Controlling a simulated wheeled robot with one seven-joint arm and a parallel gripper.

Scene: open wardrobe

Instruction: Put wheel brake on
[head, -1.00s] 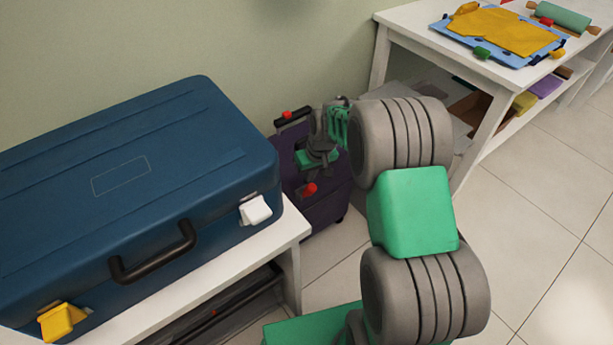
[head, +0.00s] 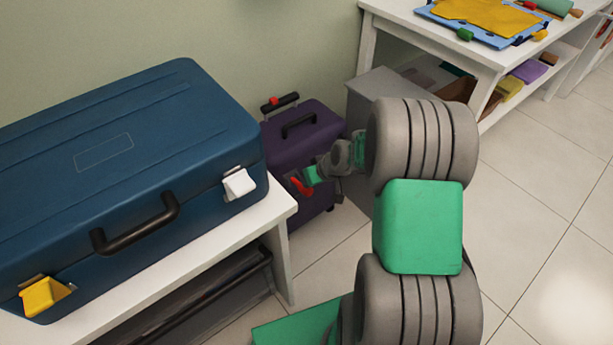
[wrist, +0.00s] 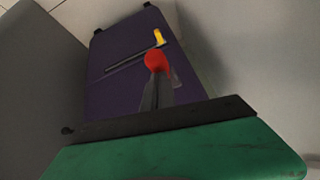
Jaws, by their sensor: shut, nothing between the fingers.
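A dark purple wheeled suitcase (head: 304,136) stands upright on the floor beyond the white bench. Its purple face also shows in the wrist view (wrist: 122,65). My gripper (head: 301,186) is at the suitcase's lower front side in the head view, pointing left. Whether the tip touches the suitcase is unclear.
A large blue case (head: 120,165) with a white and a yellow latch fills the white bench (head: 235,238) at left. A grey box (head: 375,90) stands right of the suitcase, by a white shelf table (head: 485,60). Tiled floor is clear at right.

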